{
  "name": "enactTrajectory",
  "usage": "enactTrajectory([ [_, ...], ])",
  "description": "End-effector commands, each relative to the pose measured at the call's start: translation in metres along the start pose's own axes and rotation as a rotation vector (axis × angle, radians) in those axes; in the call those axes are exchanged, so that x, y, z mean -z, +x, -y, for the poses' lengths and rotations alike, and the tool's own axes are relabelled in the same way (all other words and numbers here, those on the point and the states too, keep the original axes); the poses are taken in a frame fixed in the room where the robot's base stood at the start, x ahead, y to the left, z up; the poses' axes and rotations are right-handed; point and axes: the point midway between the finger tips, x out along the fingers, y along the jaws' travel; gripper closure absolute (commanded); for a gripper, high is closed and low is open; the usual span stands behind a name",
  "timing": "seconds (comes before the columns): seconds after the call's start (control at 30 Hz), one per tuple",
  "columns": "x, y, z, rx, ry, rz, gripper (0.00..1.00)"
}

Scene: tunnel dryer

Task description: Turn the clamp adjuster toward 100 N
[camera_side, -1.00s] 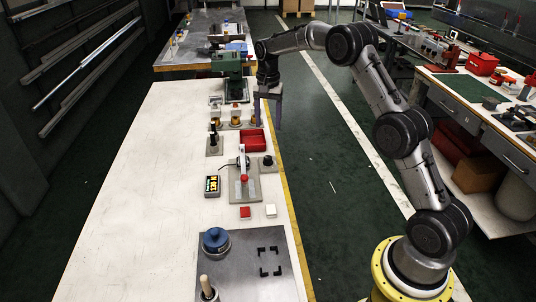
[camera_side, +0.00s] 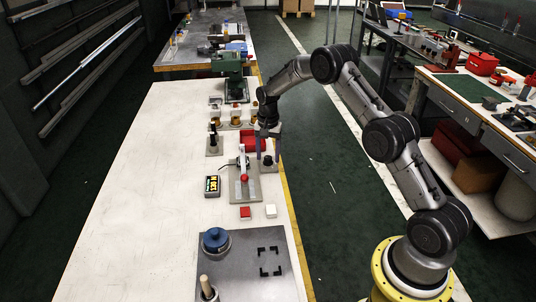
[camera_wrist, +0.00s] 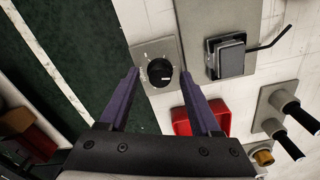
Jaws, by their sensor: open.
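The clamp adjuster looks to be the small black knob with a white mark, on a square grey plate. It shows in the side view (camera_side: 268,161) and in the wrist view (camera_wrist: 159,72). My gripper (camera_side: 268,155) is open over the knob, pointing down. In the wrist view its two purple fingers (camera_wrist: 160,74) appear on either side of the knob, with gaps; I cannot tell the height left. The toggle clamp (camera_side: 243,178) with a red tip stands left of the knob on a grey plate. A small display (camera_side: 212,185) shows yellow figures too small to read.
A red bin (camera_side: 250,136) sits just behind the knob, also near the right finger in the wrist view (camera_wrist: 183,124). A red block (camera_side: 245,212) and a white block (camera_side: 271,210) lie in front. The bench's left side is clear.

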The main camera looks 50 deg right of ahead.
Motion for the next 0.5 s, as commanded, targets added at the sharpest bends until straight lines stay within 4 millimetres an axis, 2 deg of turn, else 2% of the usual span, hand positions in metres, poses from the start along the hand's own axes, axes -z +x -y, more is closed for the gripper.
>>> enactTrajectory([
  [0.2, -0.0001, 0.0002, -0.0001, 0.000, 0.000, 0.000, 0.37],
  [0.5, -0.0001, 0.0000, -0.0001, 0.000, 0.000, 0.000, 0.91],
])
